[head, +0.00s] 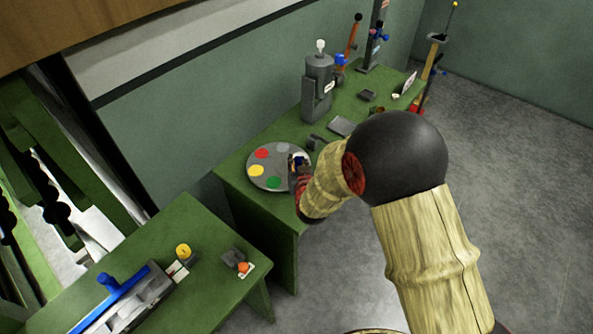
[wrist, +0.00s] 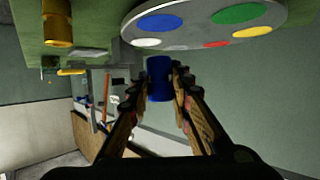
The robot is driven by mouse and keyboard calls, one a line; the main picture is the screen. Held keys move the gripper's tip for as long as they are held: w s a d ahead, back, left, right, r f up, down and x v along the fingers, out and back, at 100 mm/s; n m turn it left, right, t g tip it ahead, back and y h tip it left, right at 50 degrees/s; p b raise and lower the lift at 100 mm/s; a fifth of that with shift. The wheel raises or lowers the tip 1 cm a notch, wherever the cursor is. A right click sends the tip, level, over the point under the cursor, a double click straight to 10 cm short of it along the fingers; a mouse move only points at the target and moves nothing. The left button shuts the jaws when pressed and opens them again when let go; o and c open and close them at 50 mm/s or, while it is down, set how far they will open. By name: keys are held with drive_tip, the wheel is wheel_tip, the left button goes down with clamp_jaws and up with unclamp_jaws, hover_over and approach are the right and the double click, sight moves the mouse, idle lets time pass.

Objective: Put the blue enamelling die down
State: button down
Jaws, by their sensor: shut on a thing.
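The blue enamelling die (wrist: 159,80) is a short blue cylinder between the fingertips of my gripper (wrist: 160,76) in the wrist view. My gripper is shut on it. In the head view my gripper (head: 299,164) is at the right side of a round grey disc (head: 262,178) with coloured spots, and a bit of blue shows at its tips. The disc also shows in the wrist view (wrist: 185,38), with blue, green, yellow, red and white spots. The die appears apart from the disc there. My gripper hides part of the disc in the head view.
The disc lies on a green bench (head: 235,187). A grey machine (head: 318,88) stands behind it, with a small grey tray (head: 341,126) to the right. A lower green table (head: 200,235) at front left holds a yellow-topped cylinder (head: 183,252) and a blue-handled tool (head: 110,283).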

sight(296, 169)
drive_tip(key=shift+w+a+f, duration=0.1)
drive_tip(key=shift+f, duration=0.15)
drive_tip(key=shift+w+a+f+b, duration=0.1)
drive_tip(key=shift+f+b, duration=0.5)
drive_tip(key=shift+f, duration=1)
drive_tip(key=shift+f, duration=0.1)
drive_tip(key=shift+f, duration=0.15)
drive_tip(key=c, duration=1.6)
unclamp_jaws()
drive_tip(key=shift+r, duration=0.2)
